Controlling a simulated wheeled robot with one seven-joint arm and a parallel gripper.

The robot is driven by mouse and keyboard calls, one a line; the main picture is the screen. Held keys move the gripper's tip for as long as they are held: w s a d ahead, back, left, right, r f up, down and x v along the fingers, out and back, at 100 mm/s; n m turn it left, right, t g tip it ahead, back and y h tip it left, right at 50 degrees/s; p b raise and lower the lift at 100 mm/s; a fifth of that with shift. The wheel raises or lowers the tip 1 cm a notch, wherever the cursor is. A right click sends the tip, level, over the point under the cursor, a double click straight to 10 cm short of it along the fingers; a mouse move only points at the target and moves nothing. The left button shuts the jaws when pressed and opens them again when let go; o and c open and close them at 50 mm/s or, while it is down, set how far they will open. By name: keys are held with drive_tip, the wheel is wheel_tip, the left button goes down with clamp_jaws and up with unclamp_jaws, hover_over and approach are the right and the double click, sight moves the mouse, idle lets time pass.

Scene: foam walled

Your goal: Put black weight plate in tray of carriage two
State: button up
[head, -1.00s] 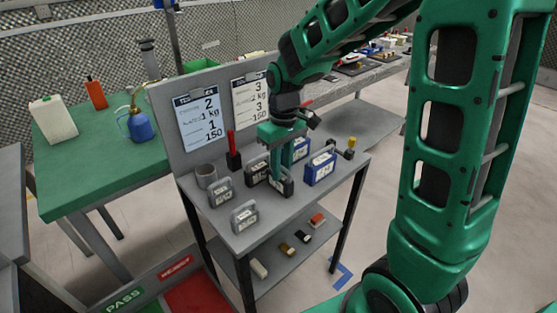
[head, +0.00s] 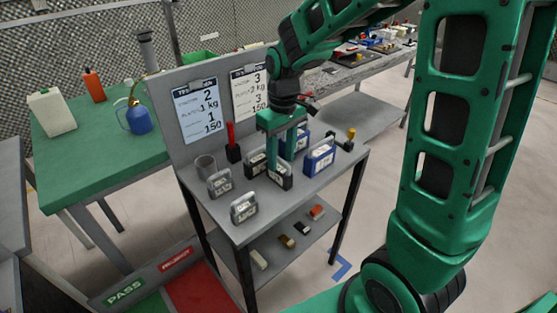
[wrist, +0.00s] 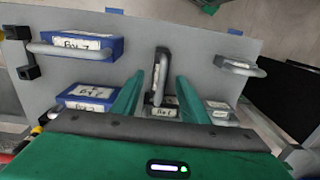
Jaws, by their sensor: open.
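A black weight plate (head: 281,176) with a handle on top and a pale label stands on the upper shelf of a grey stand. My gripper (head: 282,156) is directly above it, pointing down. In the wrist view the same black plate (wrist: 160,70) shows between the two open fingers of my gripper (wrist: 156,88), with a gap on each side of its handle. Another black plate (head: 256,164) stands just to its left in the head view. I cannot make out carriage two or its tray in these frames.
Blue plates (head: 319,157) stand to the right and behind, and grey plates (head: 244,207) to the front left. A grey cup (head: 205,167) and a red-handled tool (head: 232,150) are at the back. Small blocks (head: 287,241) lie on the lower shelf (head: 272,262).

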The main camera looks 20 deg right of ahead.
sight(282, 168)
wheel_tip(282, 168, up, 11)
drive_tip(key=shift+d+f, duration=0.2)
